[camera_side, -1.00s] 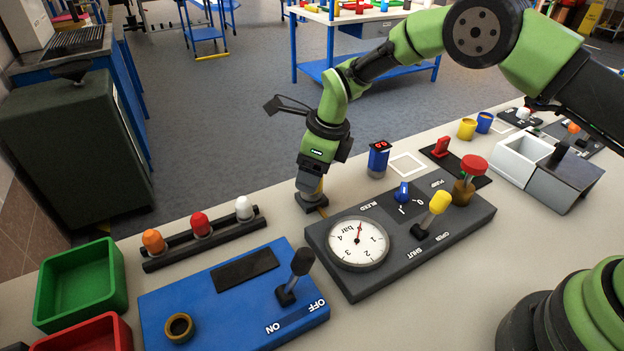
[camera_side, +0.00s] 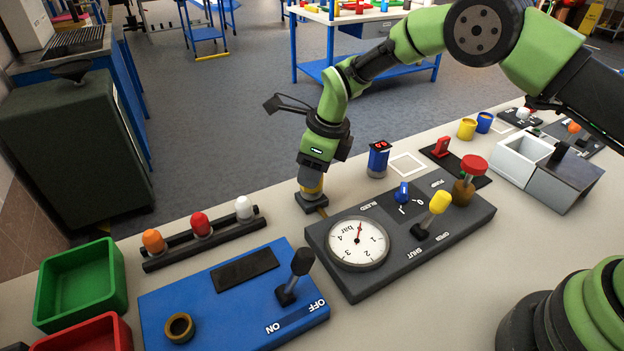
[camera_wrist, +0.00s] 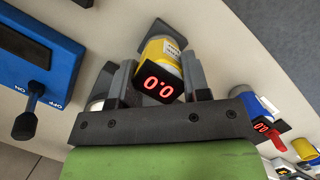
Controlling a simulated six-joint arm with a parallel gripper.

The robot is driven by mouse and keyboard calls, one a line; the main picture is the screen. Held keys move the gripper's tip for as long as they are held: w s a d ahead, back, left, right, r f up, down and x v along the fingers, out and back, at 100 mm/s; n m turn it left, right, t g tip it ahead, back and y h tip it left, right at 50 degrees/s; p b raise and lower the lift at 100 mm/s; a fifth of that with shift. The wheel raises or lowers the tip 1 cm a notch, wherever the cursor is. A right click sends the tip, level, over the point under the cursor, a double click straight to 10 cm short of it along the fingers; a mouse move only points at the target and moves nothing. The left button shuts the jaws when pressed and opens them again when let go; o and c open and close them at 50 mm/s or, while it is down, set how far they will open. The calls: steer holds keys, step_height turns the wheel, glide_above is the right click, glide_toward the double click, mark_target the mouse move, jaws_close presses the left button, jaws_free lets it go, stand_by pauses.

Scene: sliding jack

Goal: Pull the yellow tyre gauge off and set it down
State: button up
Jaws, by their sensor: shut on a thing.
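The yellow tyre gauge (camera_side: 313,187) is upright at the back left corner of the dark panel (camera_side: 466,234), with a black block (camera_side: 312,203) at its foot. A short brass piece shows between the block and the panel; I cannot tell whether the gauge is still joined there. My gripper (camera_side: 311,180) points down from above and is shut on the gauge. In the wrist view the yellow gauge (camera_wrist: 163,50) sits between the two fingers of my gripper (camera_wrist: 152,72), its red display reading 0.0. The fingers hide part of its sides.
The blue gauge (camera_side: 379,159) stands behind the panel, next to a white square outline (camera_side: 407,158). The dial (camera_side: 358,243), yellow lever (camera_side: 439,203) and red knob (camera_side: 473,166) rise from the panel. A rack with coloured knobs (camera_side: 203,225) lies left; bare table separates it from the panel.

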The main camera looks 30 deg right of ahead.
steer(key=shift+r, duration=0.6)
stand_by(0.4)
steer(key=shift+r, duration=1.4)
